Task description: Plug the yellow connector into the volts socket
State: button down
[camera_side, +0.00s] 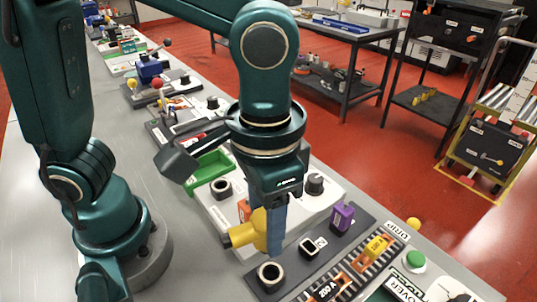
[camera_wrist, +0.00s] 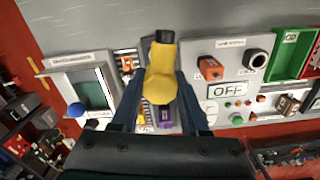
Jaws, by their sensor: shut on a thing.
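My gripper (camera_side: 277,232) is shut on the yellow connector (camera_side: 249,231), a thick angled body. In the wrist view the yellow connector (camera_wrist: 163,85) sits between my fingers with its dark end (camera_wrist: 165,37) pointing to the top. In the side view it is beside a dark panel (camera_side: 288,262) with a round black-rimmed socket (camera_side: 270,273) and a square socket (camera_side: 312,245). The connector appears apart from both sockets.
A purple connector (camera_side: 342,216) stands at the panel's back end. A white panel (camera_side: 325,205) carries a black knob (camera_side: 314,184) and a ring socket (camera_side: 221,187). A green bin (camera_side: 209,170) lies behind. A yellow block (camera_side: 376,246) sits on a terminal strip at right. Bare bench shows at lower left.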

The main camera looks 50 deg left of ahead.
jog(key=shift+m, duration=0.6)
jog(key=w+a, duration=0.1)
jog(key=a, duration=0.2)
jog(key=w+a, duration=0.1)
jog(key=a, duration=0.2)
jog(key=a+r, duration=0.1)
jog(key=a, duration=0.2)
jog(key=shift+w+a+r, duration=0.1)
jog(key=shift+w+a, duration=0.15)
jog(key=shift+w, duration=0.15)
jog(key=a+r+n, duration=0.1)
jog(key=a+n, duration=0.2)
jog(key=a, duration=0.6)
jog(key=shift+a+n, duration=0.25)
jog(key=shift+n, duration=0.05)
jog(key=shift+f, duration=2.85)
jog(key=shift+f, duration=1.7)
jog(key=shift+c, duration=1.6)
grip_release()
